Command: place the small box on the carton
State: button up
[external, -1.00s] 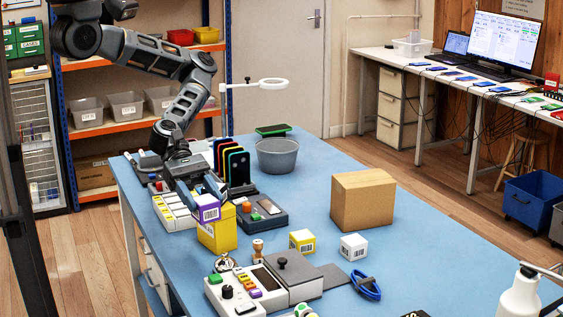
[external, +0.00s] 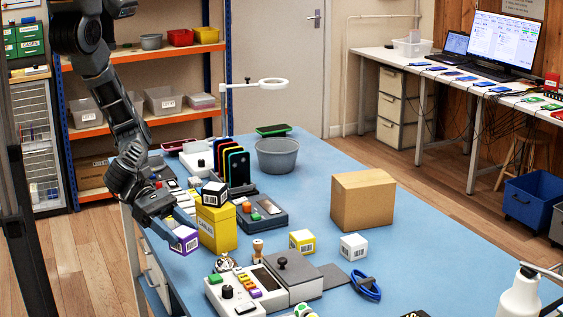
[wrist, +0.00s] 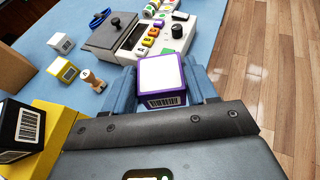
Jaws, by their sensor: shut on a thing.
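My gripper (external: 170,227) is shut on a small purple box (external: 185,239) with a white top and a barcode label. In the wrist view the purple box (wrist: 162,80) sits between the two blue fingers. It is at the left edge of the blue table, left of the yellow cables box; its height above the table is unclear. The brown carton (external: 362,203) stands on the table to the right, well apart from my gripper, with a bare top. Other small boxes are a black one (external: 214,195) on top of the yellow cables box, a yellow one (external: 302,241) and a white one (external: 353,247).
The yellow cables box (external: 217,231) stands right beside my gripper. A grey device with buttons (external: 247,287), a wooden stamp (external: 258,249), a blue cable coil (external: 366,285) and a grey bucket (external: 277,155) are on the table. The table around the carton is mostly clear.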

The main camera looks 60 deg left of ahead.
jog(key=shift+d+f+n+t, duration=0.5)
jog(key=shift+t, duration=0.1)
jog(key=shift+d+f+n+t+y, duration=0.1)
jog(key=shift+d+n+t+y, duration=0.35)
jog(key=shift+d, duration=0.3)
jog(key=w+d+r+n+t+y, duration=0.2)
jog(key=w+d+r+n, duration=0.1)
jog(key=w+d+r, duration=0.5)
jog(key=w+d+r+n+t+y, duration=0.2)
jog(key=w+r+y, duration=0.1)
jog(key=w+r, duration=1)
jog(key=n+t+y+b, duration=0.1)
jog(key=n+y+b, duration=0.2)
jog(key=n+y, duration=0.3)
send_over(366, 183)
jog(key=shift+m, duration=0.25)
jog(key=f, duration=1)
jog(key=shift+s+d+f, duration=0.2)
jog(key=shift+s+f, duration=0.1)
jog(key=shift+f, duration=0.05)
jog(key=shift+w+a+f, duration=0.25)
jog(key=shift+w+f, duration=0.1)
jog(key=shift+f, duration=2)
